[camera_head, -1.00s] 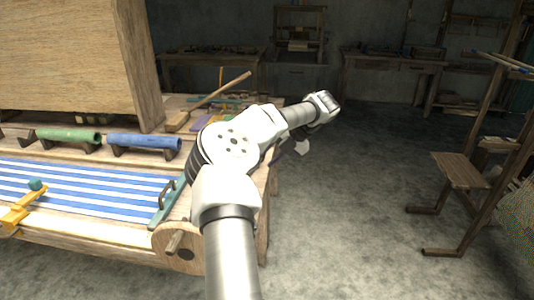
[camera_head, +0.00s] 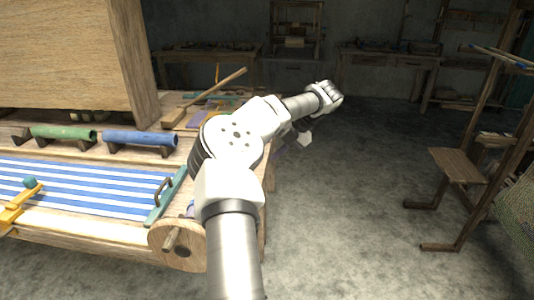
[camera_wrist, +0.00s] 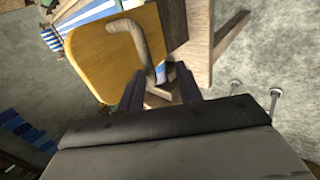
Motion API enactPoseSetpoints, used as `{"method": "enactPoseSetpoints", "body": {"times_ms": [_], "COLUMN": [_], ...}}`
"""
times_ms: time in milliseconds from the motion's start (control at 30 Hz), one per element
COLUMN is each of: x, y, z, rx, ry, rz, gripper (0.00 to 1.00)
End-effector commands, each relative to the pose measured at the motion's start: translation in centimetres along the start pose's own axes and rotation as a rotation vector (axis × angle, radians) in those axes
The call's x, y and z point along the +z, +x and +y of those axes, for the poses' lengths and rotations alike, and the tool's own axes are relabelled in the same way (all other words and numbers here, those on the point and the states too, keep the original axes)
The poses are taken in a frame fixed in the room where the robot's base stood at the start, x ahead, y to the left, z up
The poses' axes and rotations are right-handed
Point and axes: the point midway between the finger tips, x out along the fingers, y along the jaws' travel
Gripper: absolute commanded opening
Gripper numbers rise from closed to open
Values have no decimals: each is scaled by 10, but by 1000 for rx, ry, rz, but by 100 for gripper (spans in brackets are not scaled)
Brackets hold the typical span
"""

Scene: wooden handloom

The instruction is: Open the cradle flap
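In the wrist view a yellow-orange panel (camera_wrist: 103,62) with rounded corners fills the upper left; it looks like the cradle flap. A curved, brownish bar handle (camera_wrist: 143,45) stands on it. My gripper (camera_wrist: 160,88) points at the panel's lower right edge. Its two dark fingers are apart, with the lower end of the handle showing between and just beyond them. I cannot tell whether they touch it. In the head view my arm reaches past the right end of the loom, and my gripper's fingers and the panel are hidden there.
The loom bears blue-and-white striped cloth (camera_head: 80,188), a green roll (camera_head: 64,133), a blue roll (camera_head: 140,138) and a teal bar with a handle (camera_head: 165,196). A wooden stand with a seat (camera_head: 458,165) is at the right. Bare grey floor lies between.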

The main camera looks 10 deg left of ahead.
Motion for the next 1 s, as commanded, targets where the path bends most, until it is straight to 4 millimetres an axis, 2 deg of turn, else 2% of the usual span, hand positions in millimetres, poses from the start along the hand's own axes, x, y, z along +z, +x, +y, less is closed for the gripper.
{"method": "enactPoseSetpoints", "body": {"times_ms": [300, 500, 700, 1000], "x": [0, 0, -1, -1], "y": [-74, -107, -119, -119], "z": [-2, -1, 0, 0], "rx": [-1, -1, -1, 0], "ry": [-1, 0, 0, 0], "rz": [-5, -2, 0, 0], "gripper": [34, 34, 34, 34]}}
